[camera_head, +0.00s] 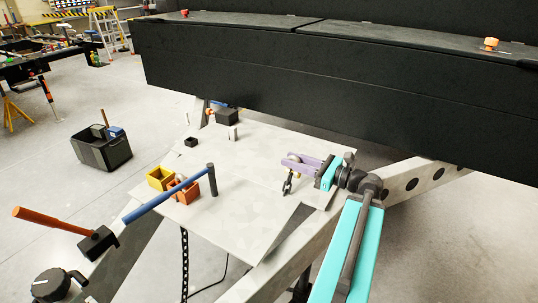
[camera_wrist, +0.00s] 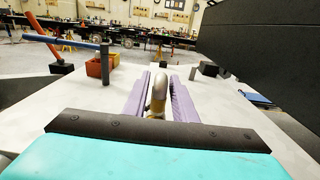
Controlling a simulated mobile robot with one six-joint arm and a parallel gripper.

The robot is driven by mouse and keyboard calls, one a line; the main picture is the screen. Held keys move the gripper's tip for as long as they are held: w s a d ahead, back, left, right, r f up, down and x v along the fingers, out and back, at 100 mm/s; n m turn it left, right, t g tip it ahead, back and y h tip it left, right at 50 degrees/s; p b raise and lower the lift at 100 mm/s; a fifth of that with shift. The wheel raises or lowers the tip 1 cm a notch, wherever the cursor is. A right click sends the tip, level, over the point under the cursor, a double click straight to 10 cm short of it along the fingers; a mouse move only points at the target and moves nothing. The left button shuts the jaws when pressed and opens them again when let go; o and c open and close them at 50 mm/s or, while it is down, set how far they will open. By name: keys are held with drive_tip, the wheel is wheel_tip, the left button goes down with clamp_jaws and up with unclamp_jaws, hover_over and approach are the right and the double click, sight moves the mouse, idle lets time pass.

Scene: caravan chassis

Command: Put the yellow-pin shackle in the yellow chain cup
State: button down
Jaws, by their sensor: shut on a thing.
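My gripper (camera_head: 287,161) has purple fingers and is shut on the shackle (camera_head: 288,185), which hangs below the fingers over the right part of the pale plate. In the wrist view the shackle (camera_wrist: 158,95) stands between the fingers as a silver bow with a yellowish part at its lower end. The yellow chain cup (camera_head: 159,178) is an open square box at the left of the plate, well left of my gripper.
An orange cup (camera_head: 184,192) with something in it stands beside the yellow cup. Small dark (camera_head: 191,142) and pale (camera_head: 233,133) blocks stand behind. The plate's middle is clear. A black body overhangs the back.

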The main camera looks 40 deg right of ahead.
drive_tip(key=shift+d, duration=0.1)
drive_tip(key=w+d, duration=0.3)
drive_tip(key=w, duration=0.4)
drive_tip(key=w+d+f, duration=0.1)
drive_tip(key=w+d, duration=0.3)
drive_tip(key=w, duration=0.3)
drive_tip(key=shift+d+f, duration=0.15)
drive_tip(key=shift+f, duration=0.1)
drive_tip(key=shift+w, duration=0.1)
drive_tip(key=shift+f, duration=1.75)
drive_tip(key=c, duration=1.4)
unclamp_jaws()
drive_tip(key=shift+f, duration=0.15)
drive_tip(key=shift+c, duration=0.2)
